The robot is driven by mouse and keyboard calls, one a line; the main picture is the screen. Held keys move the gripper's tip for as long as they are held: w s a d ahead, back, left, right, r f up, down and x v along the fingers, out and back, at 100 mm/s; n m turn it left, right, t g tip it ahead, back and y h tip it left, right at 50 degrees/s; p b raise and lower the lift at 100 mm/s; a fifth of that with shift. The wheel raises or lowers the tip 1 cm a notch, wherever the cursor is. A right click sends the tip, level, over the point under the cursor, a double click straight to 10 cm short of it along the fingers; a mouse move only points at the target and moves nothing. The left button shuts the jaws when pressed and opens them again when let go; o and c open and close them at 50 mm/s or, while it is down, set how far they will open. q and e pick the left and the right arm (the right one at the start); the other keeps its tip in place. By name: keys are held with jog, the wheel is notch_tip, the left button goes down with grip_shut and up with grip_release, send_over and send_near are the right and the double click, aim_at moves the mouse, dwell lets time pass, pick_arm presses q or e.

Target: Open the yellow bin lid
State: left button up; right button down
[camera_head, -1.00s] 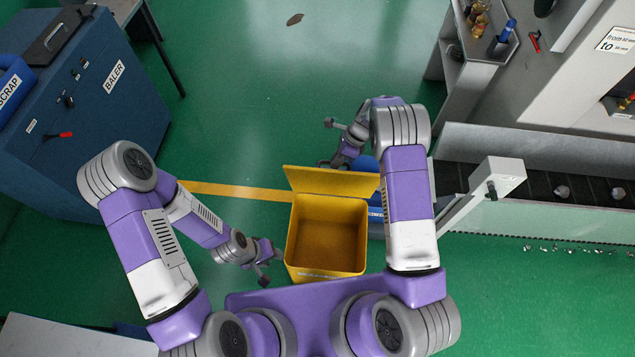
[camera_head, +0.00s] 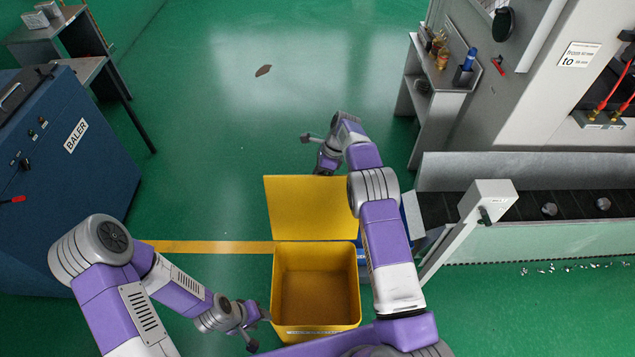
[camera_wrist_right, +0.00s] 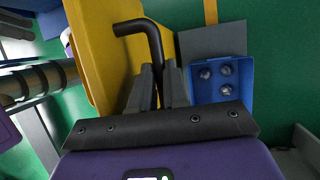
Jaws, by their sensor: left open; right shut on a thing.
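The yellow bin (camera_head: 357,290) stands in front of me with its inside in view; it looks empty. Its yellow lid (camera_head: 305,205) stands raised at the bin's far edge and also shows in the right wrist view (camera_wrist_right: 97,55). My right gripper (camera_head: 325,158) is behind the lid; in the right wrist view its fingers (camera_wrist_right: 157,85) are shut on the black bent handle (camera_wrist_right: 143,27) beside the lid. My left gripper (camera_head: 257,327) is open and empty at the bin's left near side, apart from the lid.
A blue container with round grey pieces (camera_wrist_right: 222,100) lies beyond the lid in the right wrist view. The blue baler (camera_head: 75,170) stands left, the conveyor (camera_head: 545,230) right. A shelf (camera_head: 440,75) stands at the back right.

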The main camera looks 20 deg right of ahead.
jog(key=shift+w+d+f, duration=0.1)
jog(key=shift+d+f, duration=0.2)
jog(key=shift+f, duration=0.3)
jog(key=c, duration=1.1)
grip_release()
jog(key=v, duration=0.5)
jog(key=p+v, duration=0.1)
jog(key=v, duration=0.2)
jog(key=shift+w+a+r, duration=0.25)
jog(key=shift+a+r, duration=0.05)
jog(key=shift+a, duration=0.05)
